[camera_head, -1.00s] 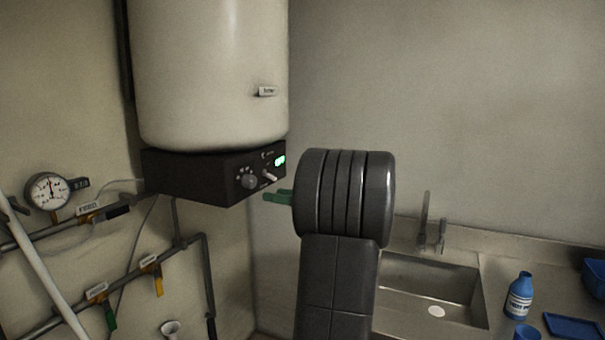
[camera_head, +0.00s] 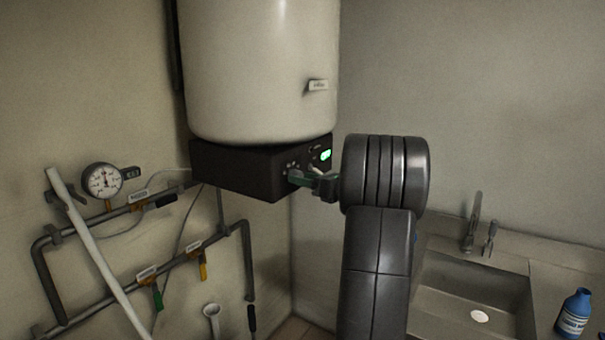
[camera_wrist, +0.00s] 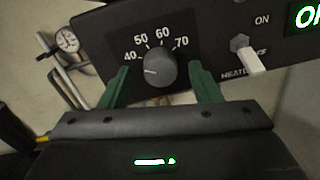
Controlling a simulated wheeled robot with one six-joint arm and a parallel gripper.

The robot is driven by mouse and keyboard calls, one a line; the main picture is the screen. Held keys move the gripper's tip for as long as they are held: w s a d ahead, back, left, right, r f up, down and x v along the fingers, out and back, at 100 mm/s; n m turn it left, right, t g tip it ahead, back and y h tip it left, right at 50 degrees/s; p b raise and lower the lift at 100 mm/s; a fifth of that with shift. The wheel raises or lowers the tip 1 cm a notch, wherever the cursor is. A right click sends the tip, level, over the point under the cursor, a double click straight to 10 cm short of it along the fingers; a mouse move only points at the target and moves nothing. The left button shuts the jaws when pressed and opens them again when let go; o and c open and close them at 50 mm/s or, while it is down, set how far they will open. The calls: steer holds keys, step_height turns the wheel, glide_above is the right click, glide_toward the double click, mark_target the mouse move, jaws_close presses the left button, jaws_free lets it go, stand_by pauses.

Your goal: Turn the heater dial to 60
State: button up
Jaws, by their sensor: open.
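The heater dial (camera_wrist: 160,68) is a round grey knob on the dark control panel (camera_wrist: 103,40). Numbers 40, 50, 60 and 70 arc over it. Its pale pointer mark seems to face left, near or just below 40. My gripper (camera_wrist: 160,67) is open, with one green finger on each side of the dial; I cannot tell whether either touches it. In the head view, my gripper (camera_head: 301,178) is at the front of the heater's control box (camera_head: 235,170), and the dial is hidden behind it.
A toggle switch (camera_wrist: 247,55) marked ON and a lit green display (camera_wrist: 306,15) sit right of the dial. The white tank (camera_head: 258,70) is above. Pipes with valves and a pressure gauge (camera_head: 102,180) are at left; a sink (camera_head: 470,290) is at right.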

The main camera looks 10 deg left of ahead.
steer(key=shift+w+a, duration=0.25)
steer(key=shift+a, duration=0.35)
steer(key=c, duration=1)
